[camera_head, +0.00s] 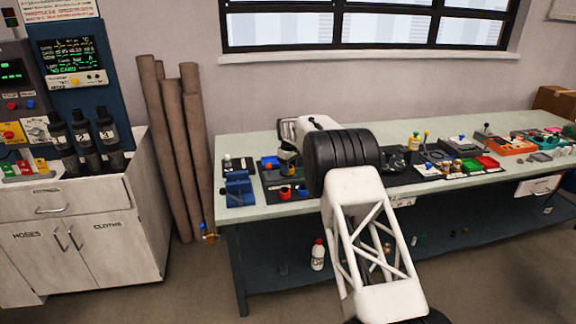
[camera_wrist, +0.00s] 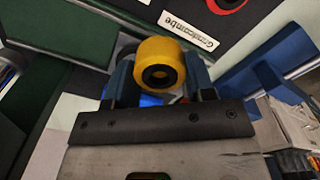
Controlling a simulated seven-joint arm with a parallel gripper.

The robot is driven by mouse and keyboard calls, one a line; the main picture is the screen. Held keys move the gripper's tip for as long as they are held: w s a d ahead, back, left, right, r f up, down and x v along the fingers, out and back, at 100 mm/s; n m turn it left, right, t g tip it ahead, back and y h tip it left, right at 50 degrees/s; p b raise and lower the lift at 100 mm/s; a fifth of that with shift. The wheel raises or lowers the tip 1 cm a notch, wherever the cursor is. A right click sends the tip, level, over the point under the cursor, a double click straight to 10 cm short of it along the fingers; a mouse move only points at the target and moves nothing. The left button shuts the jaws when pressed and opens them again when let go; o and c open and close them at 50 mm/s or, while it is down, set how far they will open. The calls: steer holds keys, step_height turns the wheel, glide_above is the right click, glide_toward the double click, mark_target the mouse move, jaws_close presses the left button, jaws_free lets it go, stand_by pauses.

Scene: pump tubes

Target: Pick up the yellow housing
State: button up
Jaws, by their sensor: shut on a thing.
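The yellow housing (camera_wrist: 160,68) is a short round ring-like part with a dark hole in its middle. In the wrist view it sits between the two blue fingers of my gripper (camera_wrist: 158,82), which is shut on it. Something blue shows just below the housing, partly hidden by the gripper. I cannot tell whether the housing still touches what is under it. In the head view my wrist and arm cover most of the gripper, near the left part of the bench (camera_head: 300,228), and the housing is not clear there.
A blue vise-like block (camera_head: 238,188) stands at the bench's left end, with red parts (camera_head: 285,192) to its right. In the wrist view a white name label (camera_wrist: 188,29) lies on a dark mat beyond the housing. Several trays and tools fill the bench's right side.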

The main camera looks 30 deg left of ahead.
steer(key=s+d, duration=0.6)
steer(key=s, duration=0.1)
steer(key=shift+s+d+r, duration=0.3)
steer(key=shift+r, duration=0.15)
steer(key=shift+a, duration=0.1)
stand_by(0.8)
steer(key=m, duration=0.9)
glide_toward(245, 173)
steer(key=s+d+f, duration=0.2)
steer(key=shift+a+r, duration=0.1)
steer(key=shift+f, duration=3.15)
steer(key=shift+f, duration=0.1)
